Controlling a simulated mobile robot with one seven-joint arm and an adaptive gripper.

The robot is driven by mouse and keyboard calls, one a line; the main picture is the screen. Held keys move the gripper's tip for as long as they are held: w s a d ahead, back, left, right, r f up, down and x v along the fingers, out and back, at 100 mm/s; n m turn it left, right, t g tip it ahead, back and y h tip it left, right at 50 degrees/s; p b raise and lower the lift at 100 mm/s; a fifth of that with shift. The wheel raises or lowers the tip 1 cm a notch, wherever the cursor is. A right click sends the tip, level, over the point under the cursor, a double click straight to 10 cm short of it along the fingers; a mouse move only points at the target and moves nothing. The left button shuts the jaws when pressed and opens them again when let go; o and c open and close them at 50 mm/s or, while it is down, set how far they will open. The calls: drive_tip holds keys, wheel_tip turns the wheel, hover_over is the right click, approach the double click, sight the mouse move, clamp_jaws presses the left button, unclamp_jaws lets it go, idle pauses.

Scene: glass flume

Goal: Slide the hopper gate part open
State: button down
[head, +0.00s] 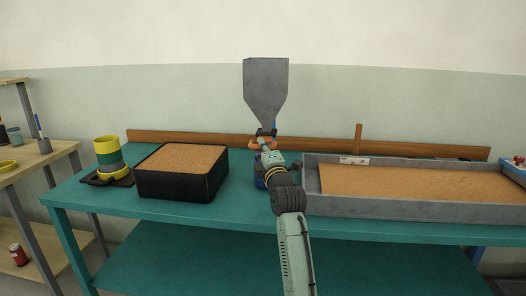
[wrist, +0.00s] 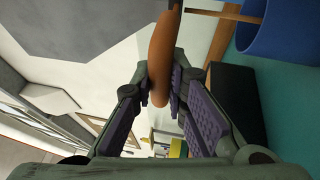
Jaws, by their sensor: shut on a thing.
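The grey hopper (head: 265,88) stands upright above the back of the teal bench, its funnel narrowing to a dark outlet (head: 266,131). An orange-brown gate handle (wrist: 160,60) shows in the wrist view, lying between the purple pads of my gripper (wrist: 162,88). My gripper is shut on this handle. In the head view my gripper (head: 263,146) is just below the hopper outlet, where bits of orange show beside it. How far the gate stands open is hidden. No falling material is visible.
A blue container (wrist: 278,30) is close beside the handle, mostly hidden by my arm in the head view. A black box (head: 178,184) of brown grains stands left. A grey tray (head: 420,208) of sand stands right. Yellow and green cups (head: 107,153) stand far left.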

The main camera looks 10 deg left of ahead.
drive_tip(key=shift+s, duration=0.15)
drive_tip(key=c, duration=1.6)
unclamp_jaws()
drive_tip(key=shift+o, duration=0.2)
drive_tip(key=v, duration=1.2)
